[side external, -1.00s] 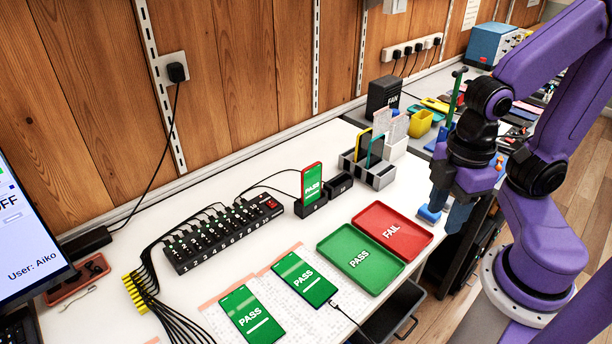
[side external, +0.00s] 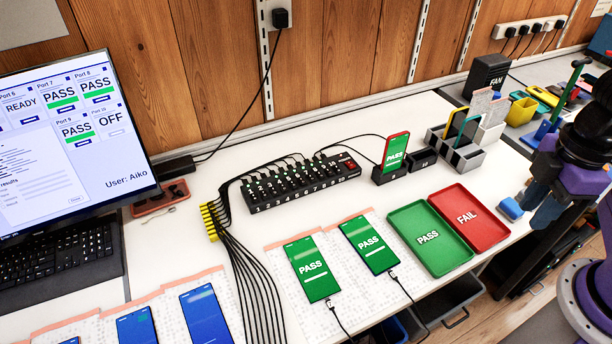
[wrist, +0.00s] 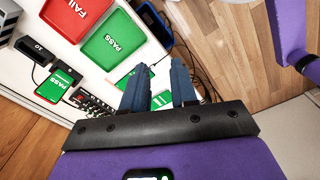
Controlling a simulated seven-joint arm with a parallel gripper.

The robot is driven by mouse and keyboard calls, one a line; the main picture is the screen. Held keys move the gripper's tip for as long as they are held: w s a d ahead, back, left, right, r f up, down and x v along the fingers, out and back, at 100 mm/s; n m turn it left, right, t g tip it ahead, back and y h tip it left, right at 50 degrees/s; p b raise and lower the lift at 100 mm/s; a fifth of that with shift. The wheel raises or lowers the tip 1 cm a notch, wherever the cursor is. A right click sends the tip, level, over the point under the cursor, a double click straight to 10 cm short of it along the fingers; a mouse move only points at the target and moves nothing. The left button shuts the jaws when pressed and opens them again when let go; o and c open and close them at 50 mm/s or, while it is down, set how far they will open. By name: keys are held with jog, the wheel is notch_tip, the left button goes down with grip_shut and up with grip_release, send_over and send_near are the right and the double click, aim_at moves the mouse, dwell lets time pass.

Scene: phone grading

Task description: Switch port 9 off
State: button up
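The black hub (side external: 298,188) lies on the white bench, with numbered ports along its front edge and cables at its back. Port 9's switch is near its right end, too small to read. A red-cased phone reading PASS (side external: 396,150) stands in a black dock left of the dock marked 10 (side external: 422,160). The monitor (side external: 70,140) shows Port 9 PASS and Port 10 OFF. My gripper (side external: 530,210) is off the right end of the red tray, well away from the hub. In the wrist view my gripper (wrist: 158,78) has its fingers apart, nothing between them.
A green PASS tray (side external: 430,238) and red FAIL tray (side external: 468,217) lie between hub and gripper. PASS phones (side external: 312,268) and blue-screen phones lie in front. A cable bundle (side external: 240,260) runs left of the hub. A phone rack (side external: 462,150) stands behind the trays.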

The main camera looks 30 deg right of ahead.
grip_shut()
dwell(1.5)
